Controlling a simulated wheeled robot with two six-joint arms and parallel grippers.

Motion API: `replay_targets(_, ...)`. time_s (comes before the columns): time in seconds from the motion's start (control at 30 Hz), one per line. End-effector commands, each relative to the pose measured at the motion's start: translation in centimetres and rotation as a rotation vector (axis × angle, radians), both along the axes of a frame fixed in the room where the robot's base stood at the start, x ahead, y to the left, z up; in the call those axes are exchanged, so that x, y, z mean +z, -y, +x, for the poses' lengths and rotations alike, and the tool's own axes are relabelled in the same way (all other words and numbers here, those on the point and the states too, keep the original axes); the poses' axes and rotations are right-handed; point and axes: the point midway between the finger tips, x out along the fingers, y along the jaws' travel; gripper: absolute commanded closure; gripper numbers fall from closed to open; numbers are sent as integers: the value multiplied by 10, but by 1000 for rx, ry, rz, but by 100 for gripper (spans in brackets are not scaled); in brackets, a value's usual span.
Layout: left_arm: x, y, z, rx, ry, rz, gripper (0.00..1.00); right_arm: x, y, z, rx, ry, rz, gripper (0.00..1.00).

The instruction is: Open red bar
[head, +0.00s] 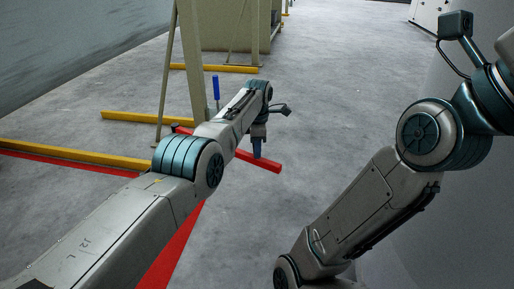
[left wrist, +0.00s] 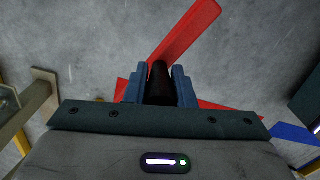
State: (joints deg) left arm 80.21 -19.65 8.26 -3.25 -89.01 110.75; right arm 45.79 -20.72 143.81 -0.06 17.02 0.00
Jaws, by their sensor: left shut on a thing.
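The red bar (head: 268,163) runs from behind my left arm out to the right, above the grey floor. It also shows in the left wrist view (left wrist: 188,30), running up to the right past the fingertips. My left gripper (head: 257,150) points down at the bar near its right end. In the left wrist view its blue fingers (left wrist: 159,75) are closed on a dark, round handle (left wrist: 159,84) that stands between them. My left forearm hides the middle of the bar. My right arm shows at the right, but its gripper is out of view.
A pale upright post (head: 188,60) and a blue upright (head: 216,88) stand behind my left arm. Yellow floor rails (head: 75,155) lie at the left. A red floor stripe (head: 175,248) runs below my arm. Grey floor (head: 340,100) is clear ahead and right.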

Motion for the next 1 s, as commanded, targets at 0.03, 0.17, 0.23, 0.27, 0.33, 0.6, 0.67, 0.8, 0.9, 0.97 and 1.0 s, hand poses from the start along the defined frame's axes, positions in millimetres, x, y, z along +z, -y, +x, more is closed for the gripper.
replay_targets(0.03,1,-4,2,5,4,4,100,0,0,0,0,0,0,64)
replay_targets(0.17,1,-3,2,4,3,3,56,0,0,0,0,0,-1,64)
replay_targets(0.23,0,-3,1,3,2,3,56,0,0,0,0,0,-1,64)
replay_targets(0.27,0,-2,1,3,2,2,56,0,0,0,0,0,-1,64)
replay_targets(0.33,0,-2,1,2,1,2,56,0,0,0,0,0,-1,64)
replay_targets(0.6,12,-1,1,1,1,1,56,11,0,0,-1,0,0,64)
replay_targets(0.67,20,-1,1,1,1,1,56,19,0,0,-2,1,0,64)
replay_targets(0.8,43,-1,1,2,1,1,56,40,0,0,-4,1,0,64)
replay_targets(0.9,59,-2,1,2,2,1,56,55,0,-1,-5,3,1,64)
replay_targets(0.97,69,-2,1,2,2,1,56,62,0,-1,-6,4,0,64)
replay_targets(1.0,76,-2,1,3,2,1,56,67,0,-1,-7,4,1,64)
